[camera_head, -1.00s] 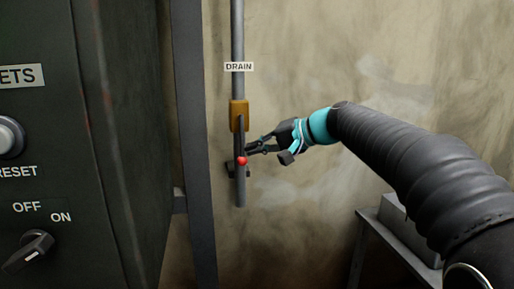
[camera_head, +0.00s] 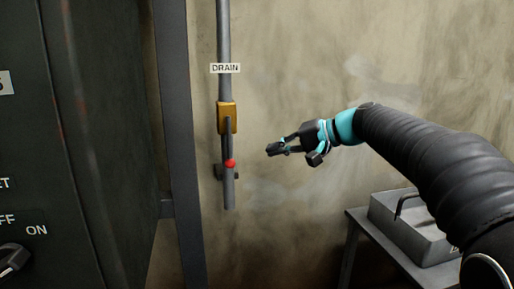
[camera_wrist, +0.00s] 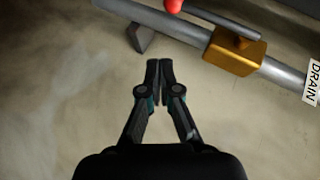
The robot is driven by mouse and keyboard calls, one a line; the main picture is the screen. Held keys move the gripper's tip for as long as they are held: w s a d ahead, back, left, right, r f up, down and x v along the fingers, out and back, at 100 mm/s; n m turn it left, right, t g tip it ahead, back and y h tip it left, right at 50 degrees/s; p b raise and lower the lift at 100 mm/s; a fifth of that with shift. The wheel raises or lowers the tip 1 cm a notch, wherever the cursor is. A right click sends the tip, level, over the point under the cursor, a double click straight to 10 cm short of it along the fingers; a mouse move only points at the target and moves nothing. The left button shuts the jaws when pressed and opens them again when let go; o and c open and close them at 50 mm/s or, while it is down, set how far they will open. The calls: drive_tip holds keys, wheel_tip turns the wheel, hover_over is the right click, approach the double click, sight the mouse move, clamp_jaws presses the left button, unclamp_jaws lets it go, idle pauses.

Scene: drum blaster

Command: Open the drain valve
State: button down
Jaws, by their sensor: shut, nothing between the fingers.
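The drain valve has a brass-coloured body (camera_head: 227,117) on a grey vertical pipe (camera_head: 223,40), under a white DRAIN label (camera_head: 225,68). Its thin lever (camera_head: 228,143) hangs down along the pipe and ends in a red knob (camera_head: 230,163). My gripper (camera_head: 270,150) is to the right of the lever, apart from it, with its fingers shut and empty. In the wrist view the shut fingertips (camera_wrist: 159,64) point toward the pipe, below the valve body (camera_wrist: 234,50); the red knob (camera_wrist: 173,5) is cut by the top edge.
A dark cabinet (camera_head: 90,130) with a knob marked OFF and ON stands at the left, beside a grey post (camera_head: 178,130). A grey case (camera_head: 415,225) sits on a table at the lower right. The wall between pipe and table is clear.

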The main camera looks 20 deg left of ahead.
drive_tip(key=d, duration=0.5)
drive_tip(key=shift+d+f, duration=0.1)
drive_tip(key=shift+d, duration=0.15)
drive_tip(key=s+d+f+m+t+h+p, duration=0.1)
drive_tip(key=s+d+f+h, duration=0.15)
drive_tip(key=d+f, duration=0.35)
drive_tip(key=s+d+f+m+h, duration=0.2)
drive_tip(key=d+f+h, duration=0.2)
drive_tip(key=f, duration=0.4)
drive_tip(key=s+d+t+h+p, duration=0.4)
drive_tip(key=s+d+h+p, duration=0.3)
drive_tip(key=s+d, duration=1.6)
drive_tip(key=shift+s+r+p, duration=0.15)
drive_tip(key=shift+r+p, duration=0.3)
